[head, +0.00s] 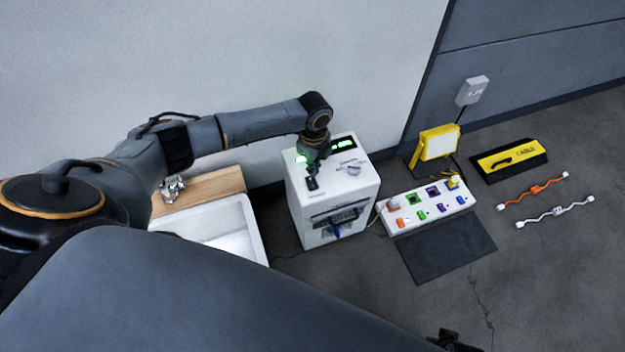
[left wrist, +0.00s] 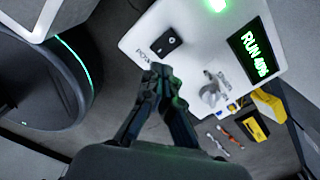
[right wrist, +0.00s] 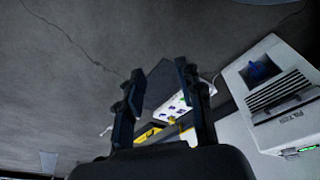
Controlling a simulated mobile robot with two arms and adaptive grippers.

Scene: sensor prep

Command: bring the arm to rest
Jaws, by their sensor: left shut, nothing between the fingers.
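My left arm reaches in from the left in the head view. Its left gripper (head: 312,168) is over the top of a white machine (head: 330,212). In the left wrist view the left gripper (left wrist: 160,72) is shut and empty, its tips close to a black switch block (left wrist: 166,42) on the machine's top. I cannot tell whether they touch. The machine's display (left wrist: 252,52) reads RUN with green digits. My right gripper (right wrist: 157,75) is open and empty in the right wrist view; only a bit of the right arm shows at the head view's bottom edge.
Right of the machine are a white socket strip (head: 428,207) with coloured pieces, a dark mat (head: 447,248), a yellow lamp (head: 438,143), a CABLE tray (head: 508,160) and two cables (head: 535,191). A white bin (head: 255,232) stands left.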

